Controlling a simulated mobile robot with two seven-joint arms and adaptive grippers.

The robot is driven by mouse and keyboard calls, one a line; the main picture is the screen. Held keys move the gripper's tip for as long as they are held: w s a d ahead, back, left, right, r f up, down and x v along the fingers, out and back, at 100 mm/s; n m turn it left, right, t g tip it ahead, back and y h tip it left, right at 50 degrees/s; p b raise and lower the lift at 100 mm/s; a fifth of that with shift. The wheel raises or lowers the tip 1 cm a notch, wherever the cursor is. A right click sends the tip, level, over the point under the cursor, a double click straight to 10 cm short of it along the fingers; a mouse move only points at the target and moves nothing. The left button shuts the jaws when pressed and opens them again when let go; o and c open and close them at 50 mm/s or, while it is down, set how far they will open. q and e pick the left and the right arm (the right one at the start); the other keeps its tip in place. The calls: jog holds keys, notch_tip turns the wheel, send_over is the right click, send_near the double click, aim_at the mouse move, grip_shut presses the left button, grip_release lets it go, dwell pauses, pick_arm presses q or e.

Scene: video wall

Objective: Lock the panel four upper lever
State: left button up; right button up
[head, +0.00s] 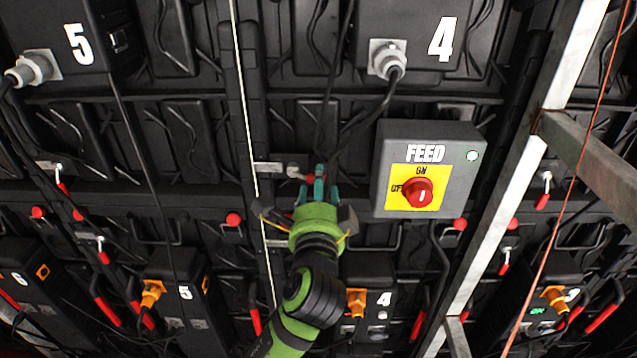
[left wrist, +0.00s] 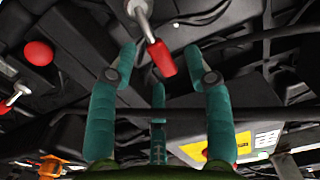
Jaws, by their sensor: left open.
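The panel four upper lever has a metal pivot (head: 292,171) on a bracket left of the FEED box, with a short red handle beside it. My left gripper (head: 319,184) is in front of it, and its teal fingers hide part of the handle. In the left wrist view the red handle (left wrist: 161,58) hangs slanted from its silver pivot (left wrist: 138,10). It lies between the spread fingers of my open left gripper (left wrist: 160,50), with a visible gap to the fingers on both sides. My right gripper is not in view.
The grey FEED box (head: 450,195) with a red knob (head: 418,193) is just right of my gripper. A red button (head: 234,219) is to the left. Hanging cables (head: 352,125) pass close by. A white slanted beam (head: 520,165) stands at the right.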

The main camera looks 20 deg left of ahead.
pick_arm(q)
jog(key=shift+w+a, duration=0.1)
jog(key=shift+w, duration=0.15)
grip_shut()
jog(key=s+a+f+m+p, duration=0.1)
jog(key=a+f+m+p, duration=0.3)
jog(key=m+p, duration=1.2)
jog(key=shift+s+a+f+m, duration=0.15)
jog(key=shift+s+a+m, duration=0.1)
jog(key=shift+a+m, duration=0.55)
jog(key=shift+d, duration=0.1)
